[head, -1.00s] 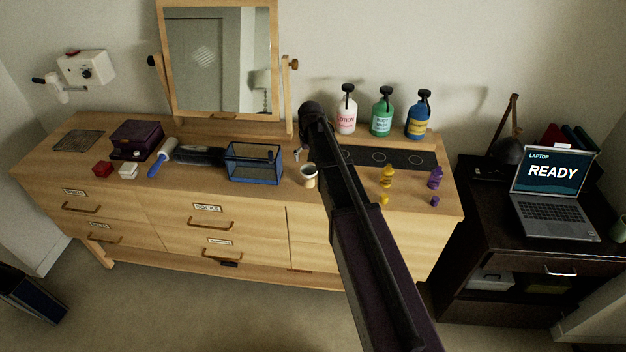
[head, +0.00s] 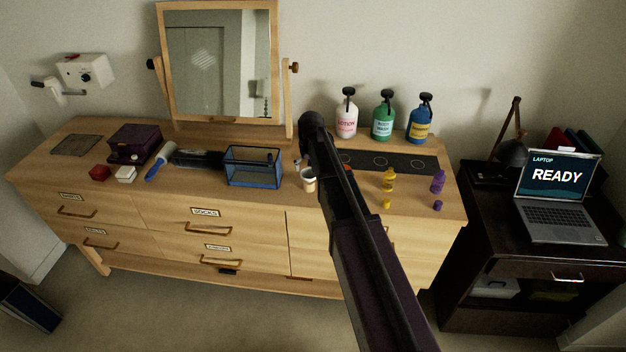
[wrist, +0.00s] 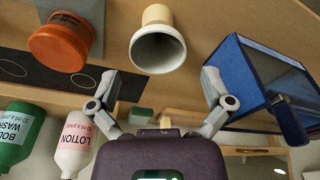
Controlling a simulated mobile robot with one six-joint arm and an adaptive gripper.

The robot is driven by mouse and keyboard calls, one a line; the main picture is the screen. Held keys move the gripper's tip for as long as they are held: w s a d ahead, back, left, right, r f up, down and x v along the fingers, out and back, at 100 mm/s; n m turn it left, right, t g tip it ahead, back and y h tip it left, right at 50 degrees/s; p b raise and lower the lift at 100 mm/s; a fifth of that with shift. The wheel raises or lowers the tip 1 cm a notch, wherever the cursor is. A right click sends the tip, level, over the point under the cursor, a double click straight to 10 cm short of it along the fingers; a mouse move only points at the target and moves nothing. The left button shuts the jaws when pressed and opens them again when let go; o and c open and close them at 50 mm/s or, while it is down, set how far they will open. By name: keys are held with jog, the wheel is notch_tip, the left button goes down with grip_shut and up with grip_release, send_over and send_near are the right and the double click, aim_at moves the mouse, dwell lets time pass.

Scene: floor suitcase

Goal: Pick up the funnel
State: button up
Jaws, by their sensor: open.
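A cream cup-like piece with a flared, hollow mouth and a narrower tan end, which looks like the funnel (wrist: 158,48), stands on the dresser. It also shows in the head view (head: 308,182), beside my arm and right of the blue bin. In the wrist view my gripper (wrist: 160,75) is open and empty; the funnel's mouth lies ahead between the fingers, apart from them. An orange-brown round piece (wrist: 60,45) by a grey block is left of it in the wrist view; I cannot tell what it is. My arm hides the gripper in the head view.
The blue clear-walled bin (head: 254,168) stands close to the funnel. A lotion bottle (head: 347,118), a green bottle (head: 383,120) and a blue bottle (head: 420,122) stand behind. Yellow pieces (head: 389,181) and purple pieces (head: 438,183) stand right of my arm.

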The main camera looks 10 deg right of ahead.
aim_at(309, 177)
jog(key=shift+w+d+f+b, duration=0.1)
jog(key=shift+w+f+b, duration=0.1)
jog(key=shift+f+b, duration=1.1)
jog(key=shift+w+f+b, duration=0.2)
jog(key=shift+f+b, duration=1)
jog(key=shift+f, duration=0.05)
jog(key=c, duration=0.5)
